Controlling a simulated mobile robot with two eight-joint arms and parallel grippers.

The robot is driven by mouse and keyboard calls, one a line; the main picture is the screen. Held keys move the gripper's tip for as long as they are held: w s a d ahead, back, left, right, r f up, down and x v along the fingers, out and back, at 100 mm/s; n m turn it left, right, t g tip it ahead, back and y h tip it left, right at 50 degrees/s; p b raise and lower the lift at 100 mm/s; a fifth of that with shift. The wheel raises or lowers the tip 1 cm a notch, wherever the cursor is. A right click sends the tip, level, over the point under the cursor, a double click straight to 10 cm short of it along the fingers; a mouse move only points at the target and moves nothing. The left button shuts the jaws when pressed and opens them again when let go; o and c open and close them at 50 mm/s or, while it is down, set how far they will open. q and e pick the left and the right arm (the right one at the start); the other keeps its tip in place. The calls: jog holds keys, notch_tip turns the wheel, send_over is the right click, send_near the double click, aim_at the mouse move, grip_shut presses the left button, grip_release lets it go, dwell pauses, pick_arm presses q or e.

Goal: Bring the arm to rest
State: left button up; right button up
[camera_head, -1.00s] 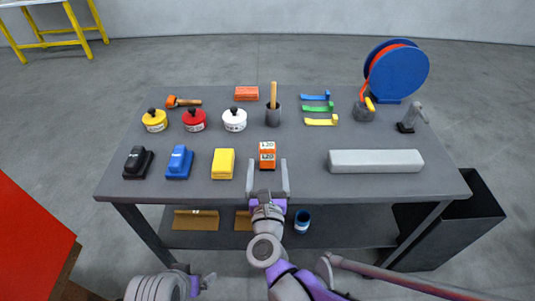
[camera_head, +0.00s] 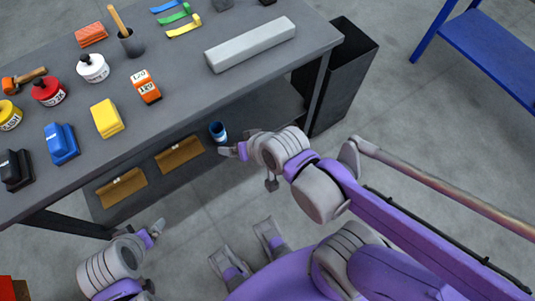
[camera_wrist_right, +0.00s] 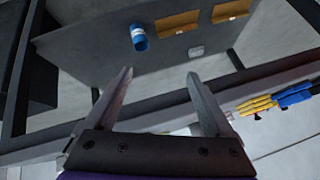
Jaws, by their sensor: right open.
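My right arm is in the right half of the head view. Its gripper (camera_head: 248,168) is off the front of the workbench (camera_head: 190,106), low beside the lower shelf. In the right wrist view the two fingers of this gripper (camera_wrist_right: 158,74) are spread apart with nothing between them. My left gripper (camera_head: 154,232) is at the lower left of the head view, apart from the bench. The angle hides whether its fingers are open or shut.
The bench holds an orange 120 block (camera_head: 146,88), a grey bar (camera_head: 250,44) and several tools. A black bin (camera_head: 346,72) stands at the right end; a blue table (camera_head: 490,50) is farther right.

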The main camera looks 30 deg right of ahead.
jog(key=s+d+f+n+g+h, duration=0.2)
jog(key=s+d+n, duration=0.1)
jog(key=s+d, duration=0.2)
jog(key=shift+s+f+g, duration=0.2)
jog(key=shift+s+g, duration=0.1)
notch_tip(320, 180, up, 9)
jog(key=w+p, duration=0.1)
jog(key=p, duration=0.6)
jog(key=shift+w+f+p, duration=0.2)
jog(key=shift+p, duration=0.15)
